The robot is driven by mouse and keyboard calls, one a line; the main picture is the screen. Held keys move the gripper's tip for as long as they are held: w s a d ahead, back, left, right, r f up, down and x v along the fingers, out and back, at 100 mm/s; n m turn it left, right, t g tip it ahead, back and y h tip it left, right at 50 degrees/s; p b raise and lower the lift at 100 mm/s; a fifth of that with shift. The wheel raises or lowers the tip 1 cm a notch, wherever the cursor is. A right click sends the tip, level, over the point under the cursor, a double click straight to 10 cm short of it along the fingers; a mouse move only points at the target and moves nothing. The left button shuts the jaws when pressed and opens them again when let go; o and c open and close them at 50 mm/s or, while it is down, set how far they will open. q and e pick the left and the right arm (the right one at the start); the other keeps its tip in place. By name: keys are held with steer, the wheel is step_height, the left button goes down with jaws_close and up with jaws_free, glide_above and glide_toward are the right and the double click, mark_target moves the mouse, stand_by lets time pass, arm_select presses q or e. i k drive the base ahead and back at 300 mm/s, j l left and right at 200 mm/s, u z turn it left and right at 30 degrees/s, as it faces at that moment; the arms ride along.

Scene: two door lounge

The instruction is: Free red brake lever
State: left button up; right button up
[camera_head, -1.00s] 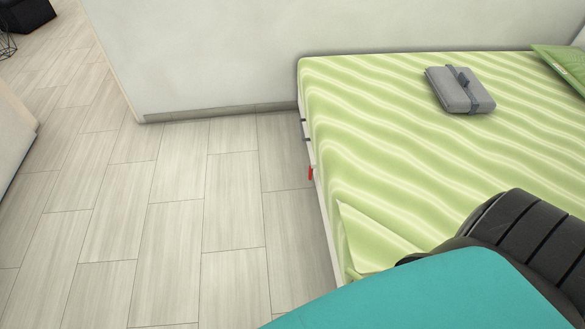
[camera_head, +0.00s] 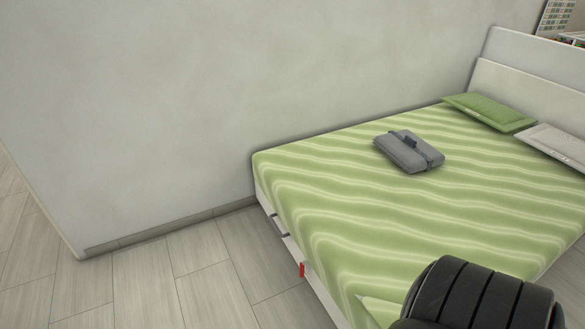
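The red brake lever (camera_head: 301,269) is a small red piece on the white side frame of the bed (camera_head: 330,205), low on the bed's near left edge. It stands out against the pale frame. What holds it there is too small to tell. Neither of my grippers is in view. A black ribbed part of my own body covers the bottom right of the view and hides part of the bed.
A grey folded bundle with a strap (camera_head: 409,151) lies on the striped green cover. A green pillow (camera_head: 489,112) and a white pillow (camera_head: 560,145) are by the headboard (camera_head: 530,90). A wall (camera_head: 200,100) runs behind the bed. Tiled floor (camera_head: 150,285) is clear at left.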

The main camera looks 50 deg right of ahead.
mark_target(302, 264)
steer(key=i+z, duration=0.4)
steer(key=i+j+z, duration=0.1)
steer(key=i+z, duration=0.3)
steer(key=i+j+z, duration=0.2)
steer(key=i+z, duration=0.15)
steer(key=i+j+z, duration=0.4)
